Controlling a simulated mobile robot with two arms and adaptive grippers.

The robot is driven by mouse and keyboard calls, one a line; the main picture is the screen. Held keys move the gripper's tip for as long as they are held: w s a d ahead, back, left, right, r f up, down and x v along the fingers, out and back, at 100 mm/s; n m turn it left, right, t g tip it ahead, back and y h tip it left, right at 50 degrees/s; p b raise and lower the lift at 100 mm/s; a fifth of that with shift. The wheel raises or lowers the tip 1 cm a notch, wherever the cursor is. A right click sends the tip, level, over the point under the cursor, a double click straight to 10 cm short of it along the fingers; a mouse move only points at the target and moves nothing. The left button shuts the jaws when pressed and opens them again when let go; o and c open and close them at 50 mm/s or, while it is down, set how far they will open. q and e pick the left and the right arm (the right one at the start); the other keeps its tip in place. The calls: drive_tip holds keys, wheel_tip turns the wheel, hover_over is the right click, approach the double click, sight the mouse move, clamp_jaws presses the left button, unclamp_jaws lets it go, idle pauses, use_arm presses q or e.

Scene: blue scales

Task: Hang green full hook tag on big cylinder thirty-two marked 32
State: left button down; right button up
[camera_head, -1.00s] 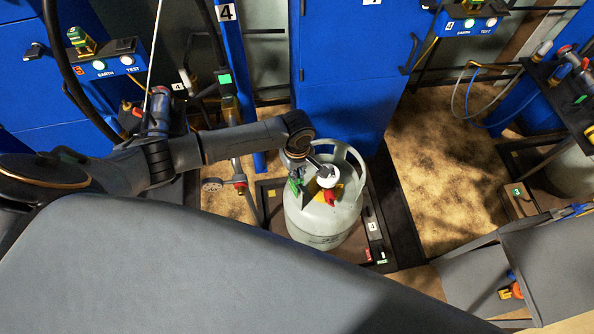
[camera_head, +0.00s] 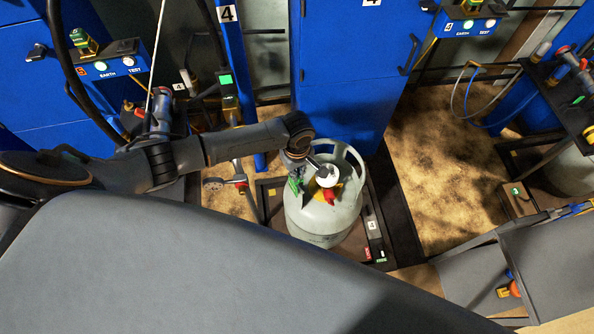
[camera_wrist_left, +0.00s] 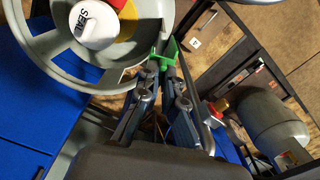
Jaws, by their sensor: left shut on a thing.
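The big grey-green cylinder (camera_head: 325,222) stands on a scale platform in the middle of the head view. Its collar ring and top also show in the left wrist view (camera_wrist_left: 50,52). A white cap marked SEAL (camera_wrist_left: 93,22) sits on its valve, with red and yellow parts below. No number 32 is readable on the cylinder. My left gripper (camera_head: 296,182) is at the left side of the collar. In the left wrist view my left gripper (camera_wrist_left: 166,68) is shut on the green hook tag (camera_wrist_left: 168,53), beside the collar rim; whether they touch I cannot tell. My right gripper is not in view.
The scale platform (camera_head: 375,240) has a dark raised edge and a label 4. Blue cabinets (camera_head: 350,70) stand behind it. Another cylinder (camera_wrist_left: 268,120) stands apart in the left wrist view. Open floor (camera_head: 445,170) lies right of the scale.

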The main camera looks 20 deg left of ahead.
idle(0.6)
use_arm(q)
drive_tip(key=shift+p, duration=0.45)
drive_tip(key=shift+f, duration=0.25)
drive_tip(key=shift+f+b, duration=0.45)
drive_tip(key=shift+f, duration=0.3)
drive_tip(key=shift+f+b, duration=0.5)
drive_tip(key=shift+f, duration=0.65)
drive_tip(key=c, duration=1.4)
unclamp_jaws()
drive_tip(key=shift+r, duration=0.2)
